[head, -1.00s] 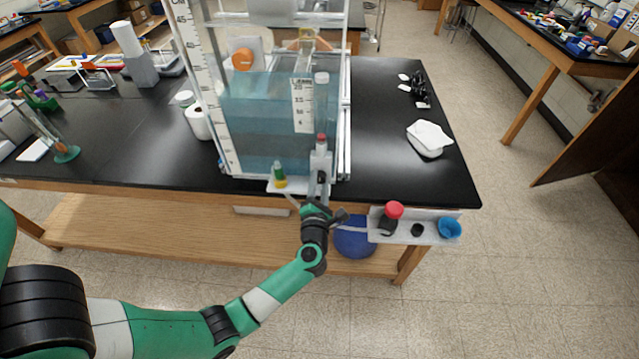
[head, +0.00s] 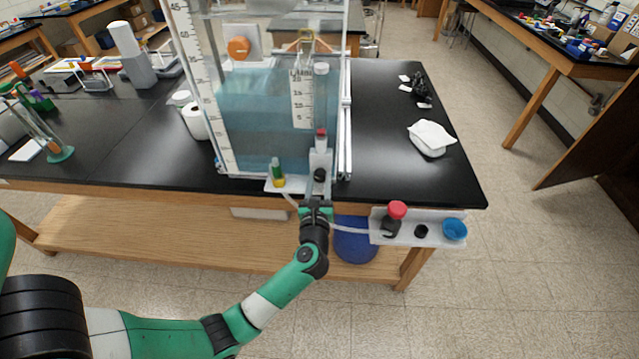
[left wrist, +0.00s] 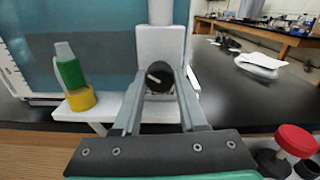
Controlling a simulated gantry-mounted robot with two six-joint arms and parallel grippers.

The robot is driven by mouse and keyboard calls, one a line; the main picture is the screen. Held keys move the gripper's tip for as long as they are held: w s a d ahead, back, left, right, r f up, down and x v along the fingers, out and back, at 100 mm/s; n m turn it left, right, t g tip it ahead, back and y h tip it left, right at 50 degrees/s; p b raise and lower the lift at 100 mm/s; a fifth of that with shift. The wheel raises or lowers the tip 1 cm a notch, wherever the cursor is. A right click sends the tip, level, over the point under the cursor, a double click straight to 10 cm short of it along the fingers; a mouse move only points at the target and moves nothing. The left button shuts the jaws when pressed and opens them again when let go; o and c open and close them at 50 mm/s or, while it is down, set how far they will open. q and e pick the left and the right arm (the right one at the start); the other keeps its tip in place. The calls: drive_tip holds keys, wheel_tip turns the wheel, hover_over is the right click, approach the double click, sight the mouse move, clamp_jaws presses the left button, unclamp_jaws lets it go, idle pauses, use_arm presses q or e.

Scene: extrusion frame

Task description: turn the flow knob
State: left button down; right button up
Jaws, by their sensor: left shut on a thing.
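The flow knob (left wrist: 158,76) is a round black knob with a pale pointer line, on the front of a white block (left wrist: 160,45) below a clear tube. In the left wrist view its pointer slants slightly from upper left to lower right. The knob also shows in the head view (head: 319,174), at the lower front of the water tank (head: 262,120). My left gripper (head: 318,190) reaches up to it from below. Its two grey fingers stand either side of the knob and are shut on it. My right gripper is not in view.
A green-and-yellow capped vial (head: 277,173) stands on a small white ledge close left of the knob. A white shelf (head: 405,240) with a red-topped knob (head: 397,210) and a blue cup (head: 454,229) sticks out at right. A crumpled white cloth (head: 430,138) lies on the black bench.

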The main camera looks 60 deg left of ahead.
use_arm(q)
drive_tip(key=shift+n+b, duration=0.45)
drive_tip(key=shift+n, duration=0.65)
drive_tip(key=shift+c, duration=2.2)
unclamp_jaws()
drive_tip(key=shift+d, duration=0.1)
drive_tip(key=p+v, duration=0.1)
drive_tip(key=v, duration=1)
drive_tip(key=shift+d, duration=0.2)
drive_tip(key=shift+s+r, duration=0.1)
